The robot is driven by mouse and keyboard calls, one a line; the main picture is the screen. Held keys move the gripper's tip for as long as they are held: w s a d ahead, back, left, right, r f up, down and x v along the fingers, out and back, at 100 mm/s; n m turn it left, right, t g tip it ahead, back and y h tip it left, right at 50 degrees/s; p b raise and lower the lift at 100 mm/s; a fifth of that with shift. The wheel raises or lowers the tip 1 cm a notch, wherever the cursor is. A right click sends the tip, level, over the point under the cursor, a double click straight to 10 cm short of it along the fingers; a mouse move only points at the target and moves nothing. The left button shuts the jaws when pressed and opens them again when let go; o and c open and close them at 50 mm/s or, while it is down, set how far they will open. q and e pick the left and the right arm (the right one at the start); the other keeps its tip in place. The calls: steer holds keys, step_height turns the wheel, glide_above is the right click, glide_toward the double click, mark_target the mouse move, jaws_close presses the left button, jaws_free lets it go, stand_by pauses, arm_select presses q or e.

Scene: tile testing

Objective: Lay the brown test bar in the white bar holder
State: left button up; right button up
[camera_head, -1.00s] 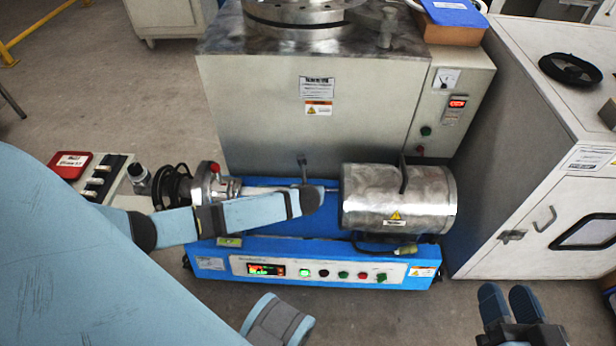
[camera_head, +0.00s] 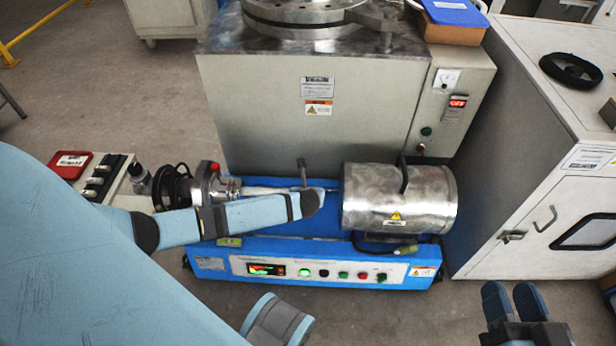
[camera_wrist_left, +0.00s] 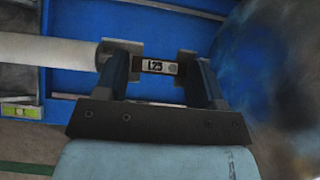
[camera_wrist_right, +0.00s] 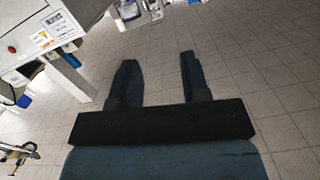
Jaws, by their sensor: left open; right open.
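My left gripper (camera_wrist_left: 158,66) is open over the blue machine bed. In the left wrist view, a small dark-brownish piece with a pale number label (camera_wrist_left: 160,67) shows between its fingertips, near two grey blocks. I cannot tell whether this is the brown test bar or whether the fingers touch it. In the head view, my left forearm comes in over the machine and hides part of its bed. My right gripper (camera_head: 514,302) is open and empty at the lower right, and its fingers stand apart in the right wrist view (camera_wrist_right: 158,82). I cannot make out the white bar holder for certain.
The blue machine (camera_head: 310,250) has a metal drum (camera_head: 385,190) at its right end. A grey cabinet (camera_head: 250,110) stands behind it and a white cabinet (camera_head: 550,150) to the right. A pale tray with dark items and a red box (camera_head: 70,163) are at left.

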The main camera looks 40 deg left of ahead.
arm_select(q)
steer(key=shift+s+d, duration=0.35)
steer(key=shift+o, duration=0.6)
steer(key=p+v, duration=0.2)
steer(key=v, duration=0.1)
steer(key=shift+r, duration=0.1)
steer(key=p+v, duration=0.5)
steer(key=v, duration=0.5)
steer(key=shift+a+r, duration=0.2)
arm_select(e)
step_height(320, 180, up, 9)
steer(key=m+t, duration=0.1)
steer(key=t, duration=0.2)
steer(key=shift+s+d+f+m, duration=0.2)
steer(key=shift+s+m, duration=0.1)
steer(key=shift+s, duration=0.1)
